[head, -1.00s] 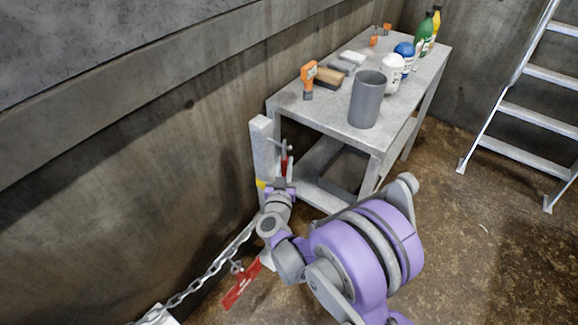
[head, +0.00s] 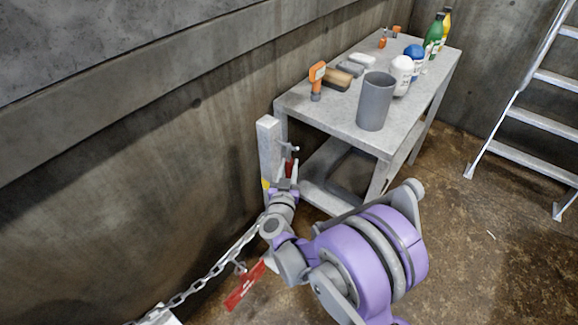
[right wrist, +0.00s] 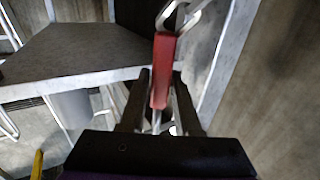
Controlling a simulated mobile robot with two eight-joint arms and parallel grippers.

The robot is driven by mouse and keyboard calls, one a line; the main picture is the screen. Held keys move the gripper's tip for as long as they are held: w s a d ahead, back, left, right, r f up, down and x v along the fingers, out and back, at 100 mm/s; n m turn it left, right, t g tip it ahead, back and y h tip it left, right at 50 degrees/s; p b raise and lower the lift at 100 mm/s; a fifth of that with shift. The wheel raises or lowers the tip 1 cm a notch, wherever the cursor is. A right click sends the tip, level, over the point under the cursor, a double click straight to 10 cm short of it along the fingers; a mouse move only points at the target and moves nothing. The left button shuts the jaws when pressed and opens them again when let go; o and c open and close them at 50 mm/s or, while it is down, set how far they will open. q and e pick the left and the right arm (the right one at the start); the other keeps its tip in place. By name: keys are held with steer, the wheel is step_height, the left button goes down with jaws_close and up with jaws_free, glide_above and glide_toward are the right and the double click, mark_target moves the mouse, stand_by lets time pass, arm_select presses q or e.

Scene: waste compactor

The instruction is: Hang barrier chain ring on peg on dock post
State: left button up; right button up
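The grey dock post (head: 268,145) stands against the wall beside the workbench, with a small metal fitting, seemingly the peg (head: 291,148), on its right side near the top. My right gripper (head: 288,183) is just below that fitting. Its fingers are around a red grip piece (right wrist: 163,70), also visible in the head view (head: 289,167). A metal ring or link (right wrist: 177,17) is at the red piece's far end; whether it touches the peg is unclear. The barrier chain (head: 215,270) runs from lower left up behind my right wrist. My left gripper is out of view.
The workbench (head: 340,122) right of the post holds a grey cup (head: 375,102), bottles and an orange-handled tool (head: 317,80). A red tag (head: 245,286) hangs at the chain. A ladder (head: 540,125) stands at far right. The floor between bench and ladder is open.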

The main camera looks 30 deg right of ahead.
steer(key=o, duration=0.4)
steer(key=shift+c, duration=0.2)
steer(key=p+v, duration=0.1)
steer(key=v, duration=1)
